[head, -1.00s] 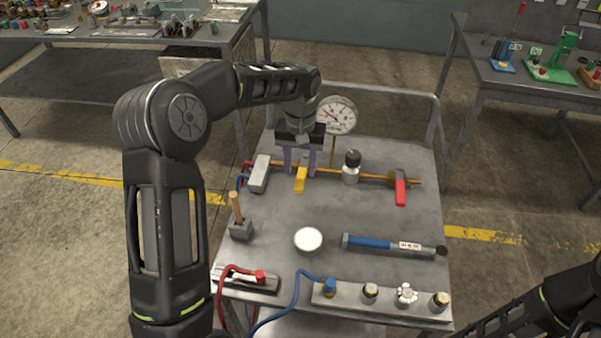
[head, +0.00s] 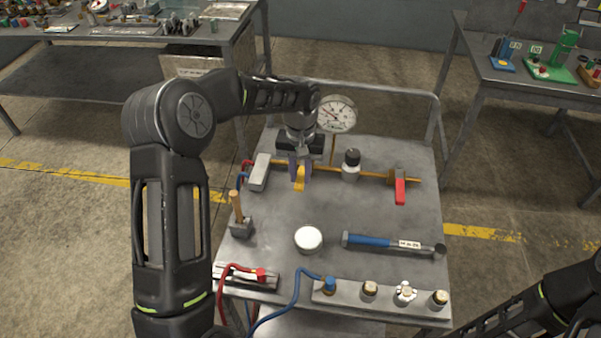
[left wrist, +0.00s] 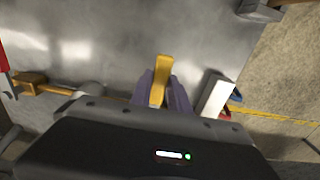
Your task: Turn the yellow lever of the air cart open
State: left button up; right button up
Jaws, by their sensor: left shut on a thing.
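The yellow lever (head: 300,183) sits on the brass pipe (head: 330,172) at the back of the grey air cart (head: 370,215). Its free end points toward the cart's front. My left gripper (head: 300,172) comes down from above, with its purple fingers shut on the lever's sides. In the left wrist view the yellow lever (left wrist: 161,72) stands between the two fingers (left wrist: 160,92), and its end sticks out past them. The lever's pivot is hidden behind my gripper. My right gripper is outside the views; only part of my right arm shows at the lower right.
A grey block (head: 259,172) is close left of the lever. A black-capped fitting (head: 351,165) and a red lever (head: 400,190) are to the right on the pipe. A gauge (head: 336,114) stands behind.

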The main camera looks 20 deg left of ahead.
pick_arm(q)
grip_shut()
dwell(0.8)
jog(key=shift+a, duration=0.15)
